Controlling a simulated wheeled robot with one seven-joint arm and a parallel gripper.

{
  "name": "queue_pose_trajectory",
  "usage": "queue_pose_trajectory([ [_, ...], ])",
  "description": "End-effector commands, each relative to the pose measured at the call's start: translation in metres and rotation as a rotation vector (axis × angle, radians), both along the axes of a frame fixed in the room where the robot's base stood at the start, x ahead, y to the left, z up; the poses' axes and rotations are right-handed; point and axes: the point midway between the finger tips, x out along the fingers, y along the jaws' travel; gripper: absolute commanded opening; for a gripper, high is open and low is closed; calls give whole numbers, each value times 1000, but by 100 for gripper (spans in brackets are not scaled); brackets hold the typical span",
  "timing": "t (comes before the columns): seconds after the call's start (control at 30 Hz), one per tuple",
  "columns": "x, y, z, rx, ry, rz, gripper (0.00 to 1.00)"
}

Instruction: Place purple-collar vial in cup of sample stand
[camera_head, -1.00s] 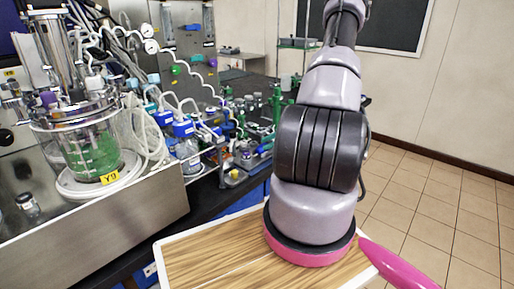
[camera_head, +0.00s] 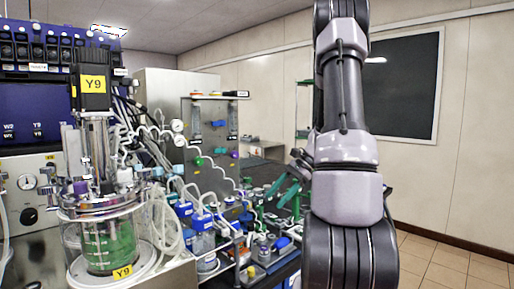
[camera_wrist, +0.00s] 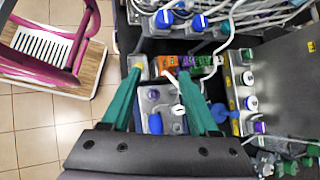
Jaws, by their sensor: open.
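My gripper (camera_wrist: 159,74) is open and empty, its two teal fingers spread above the bench in the wrist view. In the head view my gripper (camera_head: 274,196) shows small beside my arm. Below and between the fingers is a grey stand (camera_wrist: 147,97) with a blue part (camera_wrist: 155,124) and a white-topped piece (camera_wrist: 178,110). I cannot tell whether this is the sample stand, and no cup is clear. A small purple-topped piece (camera_wrist: 260,127) sits right of the fingers, but I cannot tell whether it is the purple-collar vial.
A glass bioreactor (camera_head: 108,240) with green liquid stands at the left of the head view. Blue-capped bottles (camera_head: 203,240) and tubing crowd the bench. In the wrist view, green and orange blocks (camera_wrist: 185,62) lie beyond the fingers. Open tiled floor (camera_wrist: 35,125) lies left.

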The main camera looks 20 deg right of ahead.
Motion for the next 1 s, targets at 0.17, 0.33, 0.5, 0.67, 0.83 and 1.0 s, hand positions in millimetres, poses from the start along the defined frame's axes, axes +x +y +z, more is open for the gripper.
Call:
queue_pose_trajectory([
  [0.17,-22,48,61,-224,-148,199,61],
  [0.33,-52,85,109,-420,-313,362,61],
  [0.5,-88,114,148,-600,-505,499,61],
  [0.67,-121,132,176,-738,-687,591,61],
  [0.83,-141,140,191,-820,-814,640,61],
  [1.0,-148,141,195,-844,-852,651,61],
])
